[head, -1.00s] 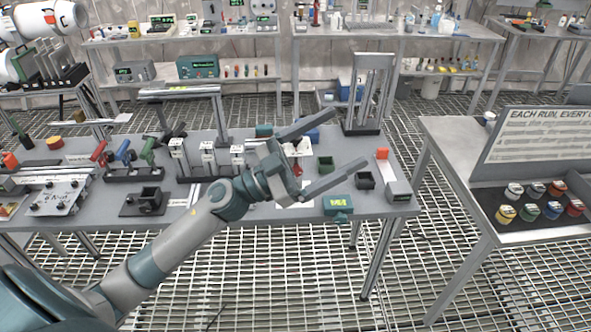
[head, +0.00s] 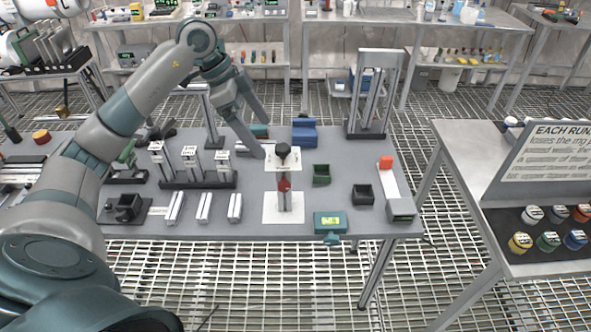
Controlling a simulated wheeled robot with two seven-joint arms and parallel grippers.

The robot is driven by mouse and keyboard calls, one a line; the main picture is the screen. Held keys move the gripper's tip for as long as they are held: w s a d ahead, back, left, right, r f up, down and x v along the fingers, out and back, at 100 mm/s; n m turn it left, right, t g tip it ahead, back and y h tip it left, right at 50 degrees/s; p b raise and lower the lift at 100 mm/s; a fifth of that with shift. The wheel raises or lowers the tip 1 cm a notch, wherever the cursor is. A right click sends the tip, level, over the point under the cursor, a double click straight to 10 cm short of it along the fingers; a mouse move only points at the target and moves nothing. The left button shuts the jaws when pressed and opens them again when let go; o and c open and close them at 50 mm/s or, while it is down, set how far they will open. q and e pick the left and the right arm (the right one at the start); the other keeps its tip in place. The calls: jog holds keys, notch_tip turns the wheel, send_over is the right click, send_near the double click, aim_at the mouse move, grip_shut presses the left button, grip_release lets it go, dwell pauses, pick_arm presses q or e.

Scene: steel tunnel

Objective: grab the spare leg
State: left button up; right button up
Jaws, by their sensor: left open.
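I cannot tell for sure which thing is the spare leg. Three short silver bars lie side by side on the grey table: a left bar (head: 174,208), a middle bar (head: 204,208) and a right bar (head: 235,208). Behind them, a dark rack (head: 200,181) holds three upright silver pieces with white labels. To the right, a small upright piece with a red part (head: 284,190) stands by white sheets, with a dark round knob (head: 283,151) behind it. My left gripper (head: 262,137) is open and empty, fingers spread above the table's back part. My right gripper is not in view.
A tall metal frame (head: 373,95) and a blue box (head: 304,132) are at the back. A second table (head: 460,150) stands right.

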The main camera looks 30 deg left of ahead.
aim_at(274, 159)
pick_arm(q)
jog(key=shift+y, duration=0.3)
jog(key=p+x, duration=0.1)
jog(key=x, duration=0.2)
jog(key=p+x, duration=0.1)
jog(key=x, duration=0.2)
jog(key=a+p+x, duration=0.1)
jog(key=x, duration=0.3)
jog(key=shift+f, duration=0.25)
jog(key=shift+d+f, duration=0.1)
jog(key=shift+f, duration=0.1)
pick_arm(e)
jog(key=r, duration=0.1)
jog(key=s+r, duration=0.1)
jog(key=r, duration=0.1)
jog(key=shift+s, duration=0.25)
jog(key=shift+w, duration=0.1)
pick_arm(q)
jog(key=shift+f, duration=0.15)
jog(key=shift+p+x, duration=0.7)
jog(key=shift+x, duration=2.05)
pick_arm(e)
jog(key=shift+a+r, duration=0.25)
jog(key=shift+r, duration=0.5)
